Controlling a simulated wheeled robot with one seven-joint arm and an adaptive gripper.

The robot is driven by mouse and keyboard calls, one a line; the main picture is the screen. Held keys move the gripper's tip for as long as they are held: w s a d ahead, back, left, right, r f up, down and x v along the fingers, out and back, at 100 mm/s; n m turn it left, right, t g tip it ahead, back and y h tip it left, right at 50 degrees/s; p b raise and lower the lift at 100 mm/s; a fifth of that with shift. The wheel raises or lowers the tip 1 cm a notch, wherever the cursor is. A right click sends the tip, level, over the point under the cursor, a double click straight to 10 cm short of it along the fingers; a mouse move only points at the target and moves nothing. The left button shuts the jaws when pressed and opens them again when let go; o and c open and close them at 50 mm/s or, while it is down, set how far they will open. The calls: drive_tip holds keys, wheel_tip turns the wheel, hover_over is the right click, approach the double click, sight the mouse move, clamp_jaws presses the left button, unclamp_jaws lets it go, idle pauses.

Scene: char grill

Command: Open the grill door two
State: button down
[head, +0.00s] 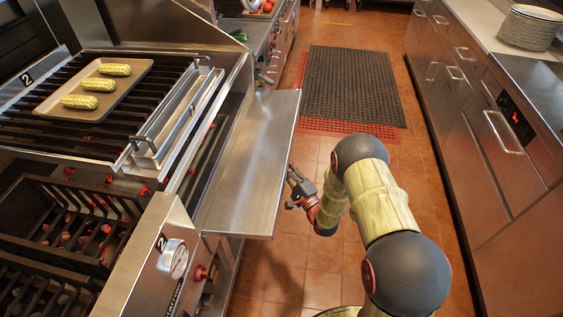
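The grill (110,125) fills the left side, with a "2" plate at its back left and a "2" beside the dial on its front. A flat steel door panel (252,150) juts out from the front of this section, lowered outward. A dark gap with a red glow shows between it and the grill top. My gripper (291,185) is just right of the panel's outer edge, low over the floor side. I see no clear contact with the panel. The fingers are small and dark, so their opening cannot be told.
A tray (47,112) with three corn cobs (102,85) lies on the grate. A dial (172,258) and red knob (201,272) are on the front, nearer me. Steel drawers (490,160) and stacked plates (529,27) line the right. The aisle with a dark mat (350,85) is clear.

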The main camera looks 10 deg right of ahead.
drive_tip(key=shift+f, duration=0.25)
drive_tip(key=c, duration=1.7)
unclamp_jaws()
drive_tip(key=shift+c, duration=0.2)
drive_tip(key=v, duration=1.2)
drive_tip(key=shift+a+f, duration=0.1)
